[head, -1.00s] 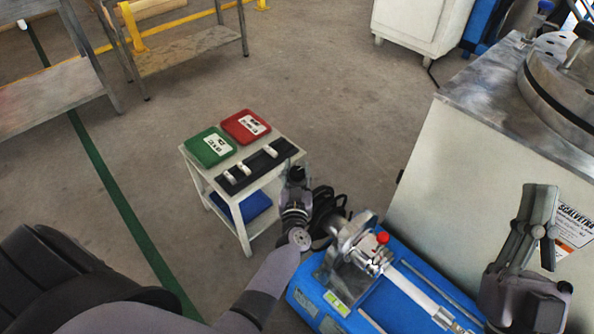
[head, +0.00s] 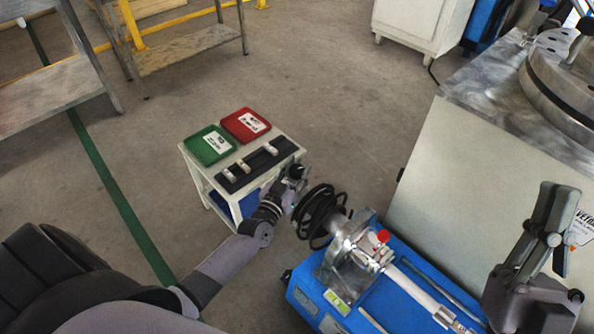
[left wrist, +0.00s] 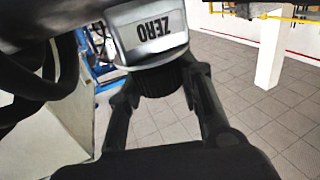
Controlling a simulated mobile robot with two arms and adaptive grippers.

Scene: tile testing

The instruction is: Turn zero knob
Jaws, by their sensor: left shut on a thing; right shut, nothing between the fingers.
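The zero knob (left wrist: 160,80) is a dark ribbed cylinder in the left wrist view, below a grey-and-white housing with a "ZERO" label (left wrist: 160,30). The fingers of my left gripper (left wrist: 160,105) are on both sides of the knob, shut on it. In the head view my left gripper (head: 295,176) is at the left end of the blue bench machine (head: 335,300), beside black rings (head: 320,210); the knob cannot be made out there. My right gripper (head: 561,262) is shut and empty at the right, in front of the large cabinet.
A small white table (head: 205,180) with a green tray (head: 208,145) and a red tray (head: 245,125) stands just beyond my left gripper. The large cabinet (head: 470,180) is at the right. Open floor lies at the left and back.

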